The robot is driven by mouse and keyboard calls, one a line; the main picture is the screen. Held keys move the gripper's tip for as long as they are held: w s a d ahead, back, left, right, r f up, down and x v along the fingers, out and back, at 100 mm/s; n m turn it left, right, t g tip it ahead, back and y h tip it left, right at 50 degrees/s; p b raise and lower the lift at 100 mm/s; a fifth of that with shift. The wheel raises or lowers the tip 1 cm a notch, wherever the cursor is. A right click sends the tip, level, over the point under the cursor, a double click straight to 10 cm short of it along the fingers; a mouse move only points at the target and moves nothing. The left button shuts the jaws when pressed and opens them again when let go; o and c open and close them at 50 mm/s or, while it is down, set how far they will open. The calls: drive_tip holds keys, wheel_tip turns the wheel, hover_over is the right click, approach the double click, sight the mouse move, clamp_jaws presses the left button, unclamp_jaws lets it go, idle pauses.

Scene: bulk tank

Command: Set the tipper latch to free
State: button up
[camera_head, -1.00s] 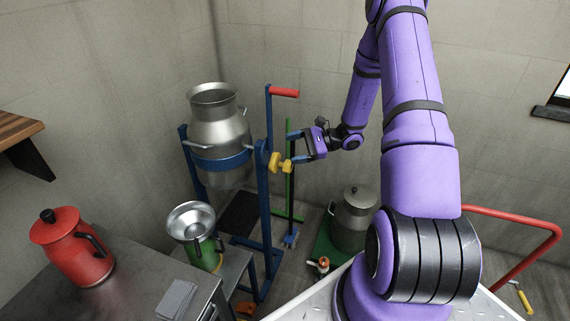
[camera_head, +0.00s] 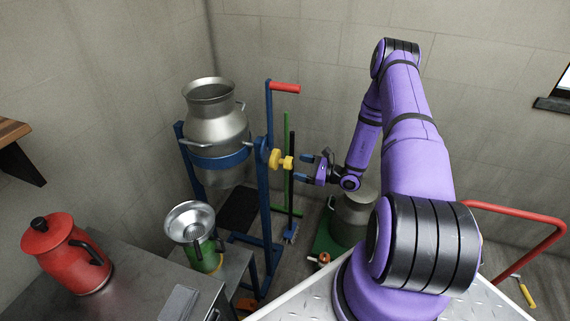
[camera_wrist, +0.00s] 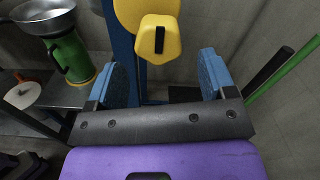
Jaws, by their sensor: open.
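The tipper latch is a yellow knob (camera_head: 276,159) on the right post of the blue tipper frame (camera_head: 264,205). It shows larger in the wrist view (camera_wrist: 160,38), with a short black mark standing upright on its face. The tipper holds a large steel milk can (camera_head: 216,125), upright, in a blue band. My gripper (camera_head: 303,169) is open and empty, just right of the knob and pointing at it. In the wrist view its blue fingers (camera_wrist: 169,80) are spread wide, with the knob beyond and between them, not touched.
A red-handled lever (camera_head: 285,87) rises above the frame. Green and black broom poles (camera_head: 291,165) stand behind my gripper. A steel funnel on a green jug (camera_head: 198,240) stands on a low table at left, near a red jug (camera_head: 70,255). Another steel can (camera_head: 352,215) stands at right.

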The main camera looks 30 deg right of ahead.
sight(292, 166)
drive_tip(key=x, duration=0.6)
drive_tip(key=shift+w+a, duration=0.2)
drive_tip(key=shift+w, duration=0.1)
drive_tip(key=shift+c, duration=0.4)
drive_tip(key=c, duration=0.9)
drive_tip(key=shift+o, duration=0.3)
drive_tip(key=shift+m, duration=0.3)
drive_tip(key=m, duration=0.5)
drive_tip(key=shift+s+a+m, duration=0.1)
drive_tip(key=shift+s+m, duration=0.05)
drive_tip(key=shift+m, duration=0.15)
drive_tip(key=m, duration=0.5)
drive_tip(key=shift+s+a+m, duration=0.1)
drive_tip(key=shift+m, duration=0.3)
